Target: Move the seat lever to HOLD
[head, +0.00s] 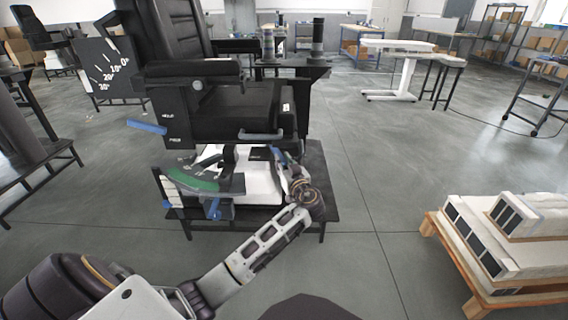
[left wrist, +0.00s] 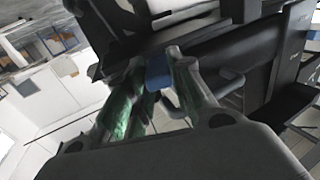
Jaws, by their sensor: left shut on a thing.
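A black seat (head: 225,110) stands on a dark low table (head: 322,190). My left gripper (head: 282,160) is at the right side of the seat's base, under the seat cushion. In the left wrist view its two fingers (left wrist: 157,85) are shut on a blue lever handle (left wrist: 158,70). In the head view the gripper mostly hides this handle, and its lever position cannot be read. Another blue lever (head: 147,127) sticks out at the seat's left side, beside small white labels. My right gripper is not in view.
A green curved scale (head: 190,180) and a blue knob (head: 213,209) are at the table's front left. A pallet (head: 483,282) with white boxes stands at the right. The floor (head: 385,160) between seat and pallet is clear.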

